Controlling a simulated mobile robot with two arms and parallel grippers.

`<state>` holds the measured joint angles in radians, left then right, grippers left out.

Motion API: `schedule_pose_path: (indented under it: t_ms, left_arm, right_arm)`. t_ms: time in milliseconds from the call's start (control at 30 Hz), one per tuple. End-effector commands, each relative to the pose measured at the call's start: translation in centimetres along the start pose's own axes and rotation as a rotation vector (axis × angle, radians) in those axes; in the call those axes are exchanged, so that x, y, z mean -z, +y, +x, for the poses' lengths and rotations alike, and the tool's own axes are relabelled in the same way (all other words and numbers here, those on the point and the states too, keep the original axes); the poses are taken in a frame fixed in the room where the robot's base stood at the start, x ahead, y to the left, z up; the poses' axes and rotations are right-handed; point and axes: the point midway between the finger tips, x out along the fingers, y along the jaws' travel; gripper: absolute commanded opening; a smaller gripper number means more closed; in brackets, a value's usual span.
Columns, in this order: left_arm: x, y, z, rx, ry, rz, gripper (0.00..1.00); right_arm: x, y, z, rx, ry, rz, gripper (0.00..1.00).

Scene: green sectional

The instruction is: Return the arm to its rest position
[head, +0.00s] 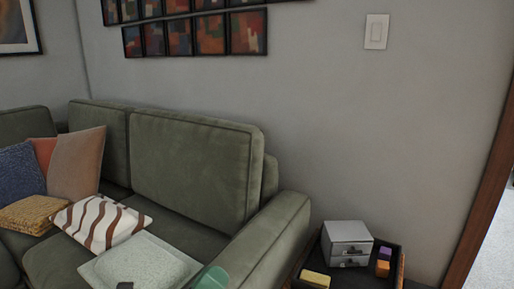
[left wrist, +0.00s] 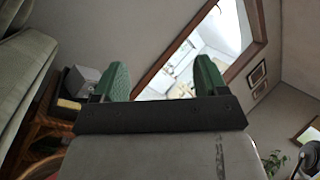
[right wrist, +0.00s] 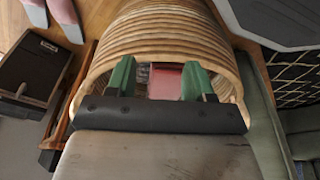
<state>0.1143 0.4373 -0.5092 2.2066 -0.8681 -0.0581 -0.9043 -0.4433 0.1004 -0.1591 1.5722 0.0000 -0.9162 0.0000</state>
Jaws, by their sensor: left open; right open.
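My left gripper shows in the left wrist view (left wrist: 162,78) with its two green fingers spread wide and nothing between them. A reddish patch shows between those fingers, too unclear to name. The right gripper is not seen in the head view.
A green sofa (head: 190,160) with several cushions fills the left of the head view. A side table at lower right bears a small grey drawer box (head: 347,240), an orange block (head: 383,268) and a yellow block (head: 315,279). A wooden door frame (head: 487,190) stands at far right.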

Motion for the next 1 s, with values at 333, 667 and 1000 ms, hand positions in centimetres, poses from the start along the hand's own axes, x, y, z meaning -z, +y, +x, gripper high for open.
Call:
schedule_pose_path:
  t_ms: [333,667,1000]
  left_arm:
    - [0.8,11.6,-16.3,-0.861,-0.799,-1.172,0.73]
    - [7.4,10.7,-28.3,-1.355,-1.303,-1.598,0.73]
    - [12.3,12.5,-33.6,-1.582,-1.518,-1.681,0.73]
  right_arm:
    - [0.0,0.0,0.0,0.0,0.0,0.0,0.53]
    - [0.0,0.0,0.0,0.0,0.0,0.0,0.53]
    - [0.0,0.0,0.0,0.0,0.0,0.0,0.53]
